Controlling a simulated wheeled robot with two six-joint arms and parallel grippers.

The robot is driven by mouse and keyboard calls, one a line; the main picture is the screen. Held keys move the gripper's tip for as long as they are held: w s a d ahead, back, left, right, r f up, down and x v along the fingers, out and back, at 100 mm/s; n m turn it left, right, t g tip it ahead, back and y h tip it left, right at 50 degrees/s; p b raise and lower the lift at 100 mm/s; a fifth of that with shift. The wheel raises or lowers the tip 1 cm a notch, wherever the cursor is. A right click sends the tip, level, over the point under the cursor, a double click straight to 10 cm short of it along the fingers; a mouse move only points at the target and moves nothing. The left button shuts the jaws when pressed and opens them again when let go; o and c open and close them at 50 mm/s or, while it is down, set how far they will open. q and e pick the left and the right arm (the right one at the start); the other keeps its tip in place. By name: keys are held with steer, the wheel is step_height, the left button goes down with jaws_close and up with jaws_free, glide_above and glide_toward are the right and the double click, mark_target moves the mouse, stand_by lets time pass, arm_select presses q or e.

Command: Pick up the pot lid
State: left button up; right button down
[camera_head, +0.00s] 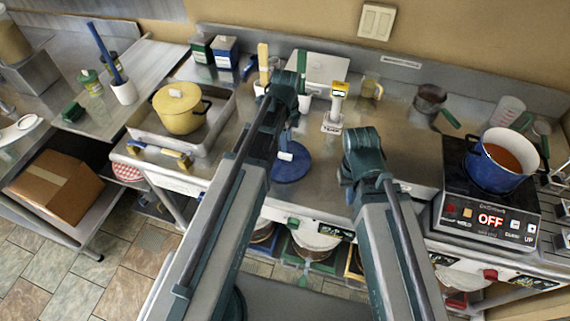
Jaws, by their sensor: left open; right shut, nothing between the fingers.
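A round blue pot lid (291,170) with a white knob lies on the steel counter near its front edge, in the middle of the view. My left gripper (287,141) is open and points down right over the lid's knob; its fingers are small and partly hidden, and I cannot tell whether they touch the knob. My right gripper (348,180) is shut and empty, to the right of the lid, mostly hidden by its own wrist. A blue pot (490,172) without a lid, holding orange-red liquid, stands on the cooker at the right.
The black cooker (470,212) shows OFF. A yellow pot (180,120) with its lid on stands in a steel tray at the left. A white-and-yellow device (334,110) stands behind the blue lid. Counter between the lid and the cooker is mostly clear. Buckets (314,241) stand below.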

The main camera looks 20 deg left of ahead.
mark_target(285, 157)
arm_select(q)
steer(key=f+b, duration=0.5)
steer(key=shift+s+a+f, duration=0.1)
steer(key=shift+s+f, duration=0.05)
steer(key=shift+s, duration=0.2)
arm_select(e)
step_height(285, 157, down, 5)
steer(key=shift+f, duration=0.15)
arm_select(q)
jaws_close()
